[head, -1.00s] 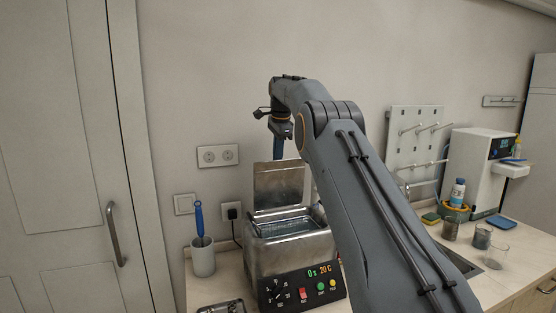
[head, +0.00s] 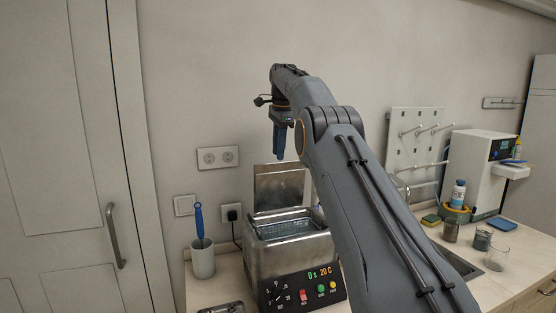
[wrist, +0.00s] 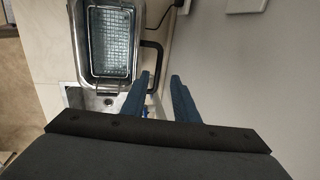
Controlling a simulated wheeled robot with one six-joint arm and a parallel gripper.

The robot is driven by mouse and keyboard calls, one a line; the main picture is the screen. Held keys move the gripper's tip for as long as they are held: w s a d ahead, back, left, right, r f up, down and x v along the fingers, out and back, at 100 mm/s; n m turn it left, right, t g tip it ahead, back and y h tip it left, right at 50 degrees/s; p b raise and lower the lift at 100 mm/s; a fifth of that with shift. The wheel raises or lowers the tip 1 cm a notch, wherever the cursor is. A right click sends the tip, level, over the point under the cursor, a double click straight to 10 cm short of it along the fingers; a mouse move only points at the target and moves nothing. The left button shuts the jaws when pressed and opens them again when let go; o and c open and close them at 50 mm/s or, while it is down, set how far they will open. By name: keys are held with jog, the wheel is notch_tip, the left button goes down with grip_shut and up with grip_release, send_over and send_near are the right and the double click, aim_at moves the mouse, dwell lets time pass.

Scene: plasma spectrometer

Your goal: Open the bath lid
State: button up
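The metal bath (head: 285,258) stands on the counter with its front control panel showing. Its lid (head: 281,184) is raised and stands about upright at the back edge, so the basket (head: 285,228) inside shows. In the wrist view the open bath (wrist: 78,60) and its basket (wrist: 112,42) are at upper left, with a black handle (wrist: 159,55) at the bath's right side. My gripper (head: 279,158) points down near the lid's top edge; I cannot tell whether it touches. In the wrist view my gripper (wrist: 153,80) has its two blue fingers apart, with nothing between them.
A cup with a blue brush (head: 202,260) stands left of the bath, below wall sockets (head: 218,157). Right of my arm are a sink (head: 460,262), a glass beaker (head: 496,257), a bottle (head: 458,193) and a white instrument (head: 478,165). The wall is close behind.

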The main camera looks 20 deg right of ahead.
jog(key=shift+s+r, duration=0.15)
jog(key=shift+r, duration=0.5)
jog(key=shift+s+r, duration=0.15)
jog(key=shift+r, duration=0.45)
